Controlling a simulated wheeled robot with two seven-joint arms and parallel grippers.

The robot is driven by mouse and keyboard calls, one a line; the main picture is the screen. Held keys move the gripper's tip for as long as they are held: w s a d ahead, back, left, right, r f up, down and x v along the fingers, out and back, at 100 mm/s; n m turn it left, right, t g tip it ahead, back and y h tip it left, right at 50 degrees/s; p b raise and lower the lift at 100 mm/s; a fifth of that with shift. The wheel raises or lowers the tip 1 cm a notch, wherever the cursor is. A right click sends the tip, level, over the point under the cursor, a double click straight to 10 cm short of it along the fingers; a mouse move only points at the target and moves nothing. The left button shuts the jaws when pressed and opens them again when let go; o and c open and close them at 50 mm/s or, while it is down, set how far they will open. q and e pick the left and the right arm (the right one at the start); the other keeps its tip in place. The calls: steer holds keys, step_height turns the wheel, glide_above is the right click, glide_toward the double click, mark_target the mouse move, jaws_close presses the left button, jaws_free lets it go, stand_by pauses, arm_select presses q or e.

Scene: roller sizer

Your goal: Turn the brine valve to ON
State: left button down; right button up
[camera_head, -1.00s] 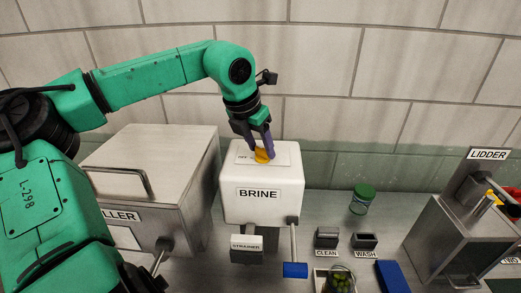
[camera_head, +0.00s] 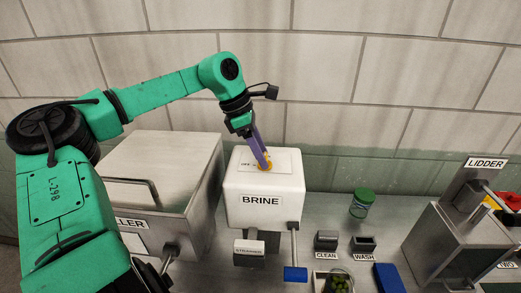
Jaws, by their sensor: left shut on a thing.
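The white BRINE box (camera_head: 262,207) stands on the counter in the middle of the head view. The fingers hide part of the handle. An OFF-like label shows small and blurred to the left of the handle; I cannot read the valve's setting for sure. My right gripper is not in view.
A steel roller machine (camera_head: 165,180) stands close on the left. CLEAN (camera_head: 326,240) and WASH (camera_head: 363,243) holders, a green-lidded jar (camera_head: 362,202) and the LIDDER (camera_head: 450,235) stand to the right.

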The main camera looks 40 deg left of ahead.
arm_select(q)
steer(key=shift+w+m+g+h, duration=0.1)
steer(key=shift+m+g+h, duration=0.2)
steer(key=shift+m, duration=0.7)
steer(key=c, duration=0.5)
jaws_free()
steer(key=shift+c, duration=0.2)
steer(key=o, duration=0.3)
steer(key=shift+w+d, duration=0.1)
steer(key=b+v, duration=0.2)
steer(key=v, duration=0.3)
steer(key=shift+f, duration=0.1)
steer(key=v, duration=0.9)
steer(key=shift+r, duration=0.35)
